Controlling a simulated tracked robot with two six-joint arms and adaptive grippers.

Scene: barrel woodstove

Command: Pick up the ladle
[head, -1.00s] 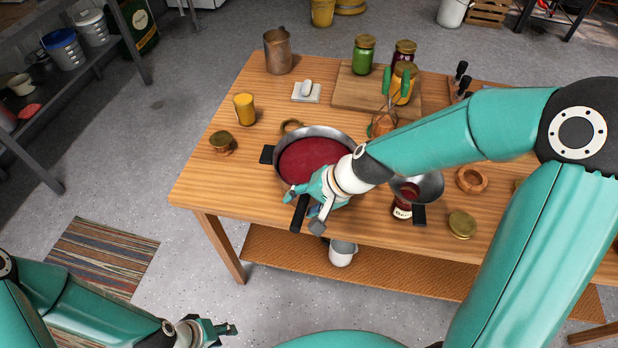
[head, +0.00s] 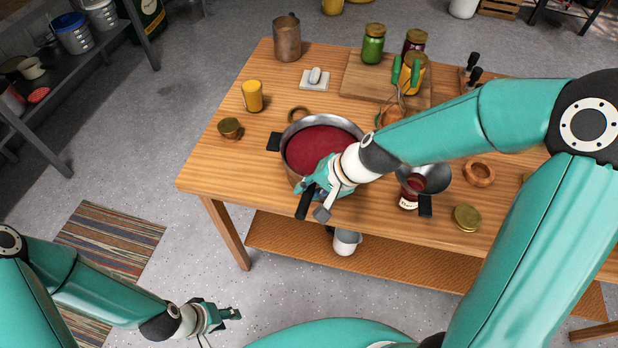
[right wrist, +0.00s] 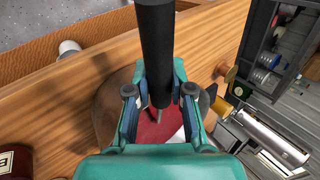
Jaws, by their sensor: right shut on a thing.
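The ladle's black handle (right wrist: 156,60) stands between the fingers of my right gripper (right wrist: 157,98) in the right wrist view. A short metal part shows below the fingers, over the red contents of the pot. In the head view the handle (head: 304,205) sticks out at the pot's front edge beside my right gripper (head: 322,187), which is shut on it. The ladle's bowl is hidden. The metal pot (head: 352,124) stands on the wooden table and holds red liquid. My left gripper (head: 222,314) is low in the head view, off the table and away from the ladle; its opening is unclear.
Jars stand on a cutting board (head: 357,90) behind. The table's (head: 215,168) front left is clear.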

